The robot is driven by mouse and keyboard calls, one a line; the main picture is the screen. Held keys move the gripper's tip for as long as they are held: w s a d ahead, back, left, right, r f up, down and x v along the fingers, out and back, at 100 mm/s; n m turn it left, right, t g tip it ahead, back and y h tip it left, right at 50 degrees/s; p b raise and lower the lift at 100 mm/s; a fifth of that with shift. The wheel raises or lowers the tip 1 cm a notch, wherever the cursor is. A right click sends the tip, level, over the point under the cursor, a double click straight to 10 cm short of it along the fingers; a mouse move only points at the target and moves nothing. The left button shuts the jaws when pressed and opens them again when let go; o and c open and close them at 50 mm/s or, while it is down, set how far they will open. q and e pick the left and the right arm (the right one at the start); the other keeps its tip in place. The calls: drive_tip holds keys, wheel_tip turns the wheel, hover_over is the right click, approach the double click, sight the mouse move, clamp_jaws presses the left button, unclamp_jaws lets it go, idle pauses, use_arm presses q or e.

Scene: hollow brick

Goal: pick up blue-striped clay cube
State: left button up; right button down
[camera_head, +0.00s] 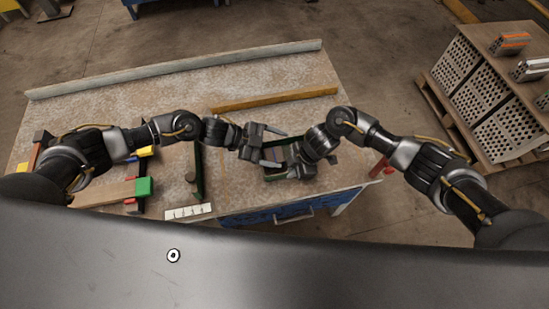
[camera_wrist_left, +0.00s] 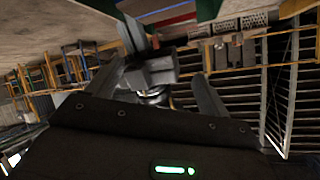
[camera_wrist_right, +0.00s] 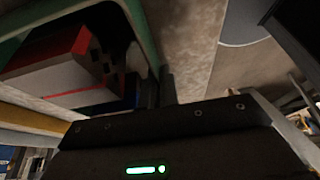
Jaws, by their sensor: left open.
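A green-rimmed tray (camera_head: 268,178) stands near the table's right front, largely hidden by my grippers. In the right wrist view, the tray (camera_wrist_right: 149,30) holds a pale block with holes (camera_wrist_right: 75,80), a red band and a dark blue part beside it. I cannot tell whether the blue part belongs to a blue-striped cube. Red and blue bands (camera_wrist_left: 165,14) also show in the left wrist view. My left gripper (camera_head: 277,148) is open and empty beside the tray. My right gripper (camera_head: 298,172) is over the tray; its fingers (camera_wrist_right: 158,92) look close together, nothing visible between them.
My grippers are very close together. A yellow bar (camera_head: 275,98) lies behind the tray; a green block (camera_head: 144,186) is at the left.

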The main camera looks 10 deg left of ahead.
sight(275, 156)
use_arm(q)
drive_tip(key=a+f+n+t, duration=0.1)
drive_tip(key=a+n, duration=0.1)
drive_tip(key=a+f+n+t, duration=0.1)
drive_tip(key=a+f+n, duration=0.1)
drive_tip(key=n, duration=0.1)
drive_tip(key=s+a+f+n+t, duration=0.1)
drive_tip(key=a+f+n, duration=0.1)
drive_tip(key=shift+a+n, duration=0.3)
drive_tip(key=shift+a, duration=0.1)
drive_tip(key=shift+w+x, duration=0.2)
drive_tip(key=shift+x, duration=3.6)
drive_tip(key=shift+a+f, duration=0.1)
drive_tip(key=shift+a, duration=0.05)
drive_tip(key=c, duration=1.1)
drive_tip(key=shift+o, duration=0.2)
wheel_tip(275, 156, up, 10)
use_arm(e)
drive_tip(key=c, duration=1.6)
unclamp_jaws()
